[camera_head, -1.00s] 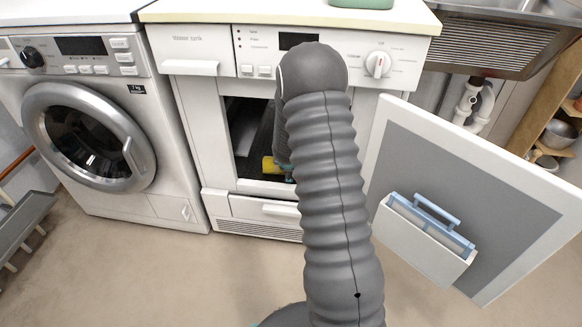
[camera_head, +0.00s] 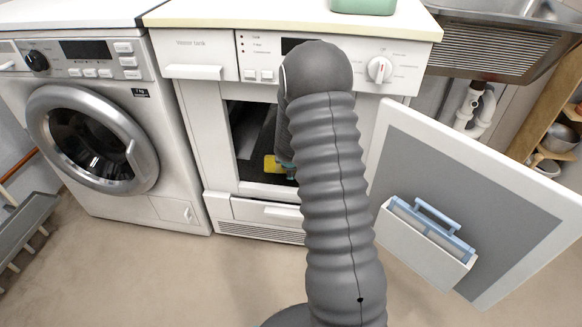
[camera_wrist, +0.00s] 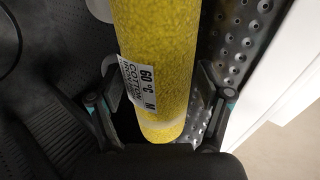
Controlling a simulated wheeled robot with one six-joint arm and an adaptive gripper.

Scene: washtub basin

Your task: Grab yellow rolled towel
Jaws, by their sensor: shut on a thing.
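The yellow rolled towel (camera_wrist: 155,55) fills the middle of the wrist view, with a white printed label on its side and a pale band near its lower end. My gripper (camera_wrist: 162,95) has one finger on each side of the towel and is shut on it. In the head view a small part of the yellow towel (camera_head: 271,164) shows inside the dryer opening. My arm hides most of the gripper and the rest of the towel there. A perforated metal drum wall (camera_wrist: 232,50) lies right beside the towel.
The dryer (camera_head: 205,90) stands with its door (camera_head: 500,190) swung open to the right. A washing machine (camera_head: 170,180) with a shut round door is on the left. A sink (camera_head: 480,45) is at the upper right. A grey rack (camera_head: 22,235) is at the left edge. The floor in front is clear.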

